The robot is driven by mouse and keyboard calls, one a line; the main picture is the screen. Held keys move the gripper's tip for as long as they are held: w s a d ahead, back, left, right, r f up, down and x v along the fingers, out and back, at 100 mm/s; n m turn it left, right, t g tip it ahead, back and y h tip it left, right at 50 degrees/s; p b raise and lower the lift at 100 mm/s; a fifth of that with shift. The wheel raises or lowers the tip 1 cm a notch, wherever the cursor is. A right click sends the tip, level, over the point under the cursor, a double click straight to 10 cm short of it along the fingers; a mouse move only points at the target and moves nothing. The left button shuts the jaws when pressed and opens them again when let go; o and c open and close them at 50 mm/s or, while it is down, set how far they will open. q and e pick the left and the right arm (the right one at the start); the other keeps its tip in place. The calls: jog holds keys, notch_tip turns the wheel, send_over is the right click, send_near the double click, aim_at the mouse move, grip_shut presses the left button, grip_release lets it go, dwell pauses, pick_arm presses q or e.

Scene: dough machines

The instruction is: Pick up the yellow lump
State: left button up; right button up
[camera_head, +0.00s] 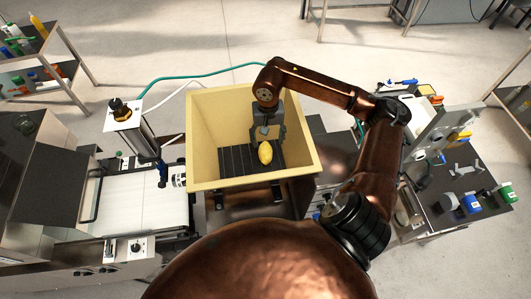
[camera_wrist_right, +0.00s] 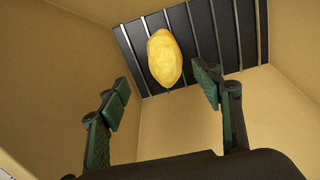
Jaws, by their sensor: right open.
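The yellow lump (camera_head: 265,152) lies on the dark ribbed floor (camera_head: 232,160) inside the yellow bin (camera_head: 203,112). In the right wrist view the lump (camera_wrist_right: 164,57) is on the dark ribs, beyond the fingertips and between their lines. My right gripper (camera_head: 264,134) reaches down into the bin just behind the lump in the head view. In the right wrist view its two green-padded fingers (camera_wrist_right: 163,90) are spread apart with nothing between them. My left gripper is not in view.
The bin's walls (camera_wrist_right: 60,70) surround the gripper closely. A white conveyor (camera_head: 130,200) with a machine stands left of the bin. A dark table (camera_head: 462,190) with small bottles and tools is on the right. A green hose (camera_head: 190,76) runs behind the bin.

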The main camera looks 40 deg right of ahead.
aim_at(266, 148)
jog(key=f, duration=0.1)
jog(key=f+p, duration=0.1)
jog(key=f, duration=0.1)
jog(key=f+p, duration=0.1)
jog(key=f, duration=0.1)
jog(key=shift+w+a+f, duration=0.1)
jog(key=shift+w+a, duration=0.1)
jog(key=shift+a, duration=0.2)
jog(key=shift+f, duration=0.35)
jog(key=c, duration=1.4)
